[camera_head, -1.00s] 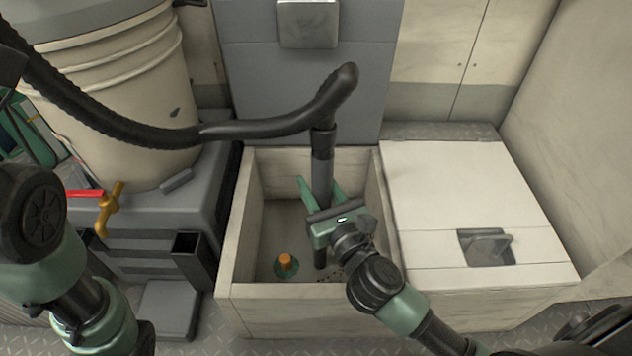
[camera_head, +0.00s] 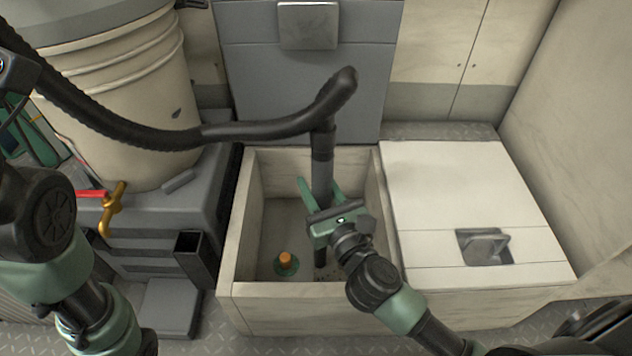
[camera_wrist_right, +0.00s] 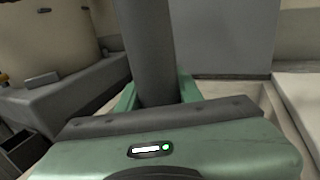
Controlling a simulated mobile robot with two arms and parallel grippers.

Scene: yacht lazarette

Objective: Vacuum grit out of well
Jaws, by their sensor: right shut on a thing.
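The open well (camera_head: 251,225) is a pale box with a grey floor. My right gripper (camera_head: 322,193) is shut on the dark vacuum wand (camera_head: 322,170), which stands nearly upright in the well. The wand's lower end reaches down near the well floor; the exact contact cannot be told. Dark grit (camera_head: 330,274) shows around its tip, partly hidden by my right gripper and arm. In the right wrist view the wand (camera_wrist_right: 150,50) rises between the green fingers. My left arm is at the left edge; its fingertips are not clearly in view.
A black hose (camera_head: 160,135) arches from the wand to the left, past a large beige bucket (camera_head: 130,90). An orange-topped fitting (camera_head: 286,262) stands on the well floor. A closed white hatch (camera_head: 460,190) lies right of the well. A red-handled brass valve (camera_head: 112,205) is at left.

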